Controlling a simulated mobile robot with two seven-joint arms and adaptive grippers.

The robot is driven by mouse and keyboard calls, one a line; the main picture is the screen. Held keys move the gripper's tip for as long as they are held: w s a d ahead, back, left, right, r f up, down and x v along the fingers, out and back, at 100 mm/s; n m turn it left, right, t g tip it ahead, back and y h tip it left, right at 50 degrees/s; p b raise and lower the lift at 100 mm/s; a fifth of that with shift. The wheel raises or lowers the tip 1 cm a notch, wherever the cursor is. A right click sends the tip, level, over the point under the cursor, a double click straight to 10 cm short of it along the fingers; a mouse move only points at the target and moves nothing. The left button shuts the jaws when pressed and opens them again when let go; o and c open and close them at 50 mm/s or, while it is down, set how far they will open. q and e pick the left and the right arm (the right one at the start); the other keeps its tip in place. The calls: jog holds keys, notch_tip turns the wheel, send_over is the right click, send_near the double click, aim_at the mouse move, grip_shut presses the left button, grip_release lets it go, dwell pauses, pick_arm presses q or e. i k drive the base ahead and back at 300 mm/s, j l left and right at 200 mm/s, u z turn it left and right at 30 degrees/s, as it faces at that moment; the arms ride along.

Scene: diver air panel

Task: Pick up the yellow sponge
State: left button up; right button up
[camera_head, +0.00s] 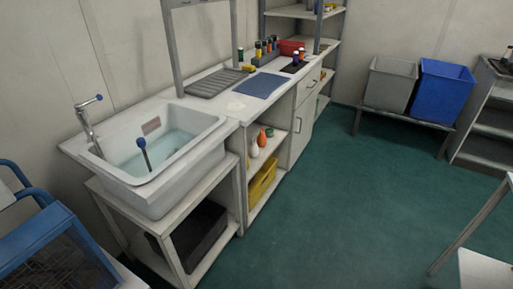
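A small yellow block (248,68), which looks like the yellow sponge, lies on the white counter (236,104). It is at the far right corner of the grey ribbed drain mat (215,83), close to the bottle rack. It is too small to see in detail. Neither of my grippers is in view.
A white sink (187,167) with water and a blue-headed brush (142,147) stands left of the counter. A blue mat (262,85) and bottle rack (266,54) share the counter. A yellow crate (262,184) sits below. The green floor (370,190) is clear in the middle.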

aim_at(251, 68)
jog(key=i+l+u, duration=0.25)
jog(key=l, duration=0.3)
jog(key=i+l+u, duration=0.1)
jog(key=i+l, duration=0.15)
jog(key=i+l+u, duration=0.15)
jog(key=l, duration=0.25)
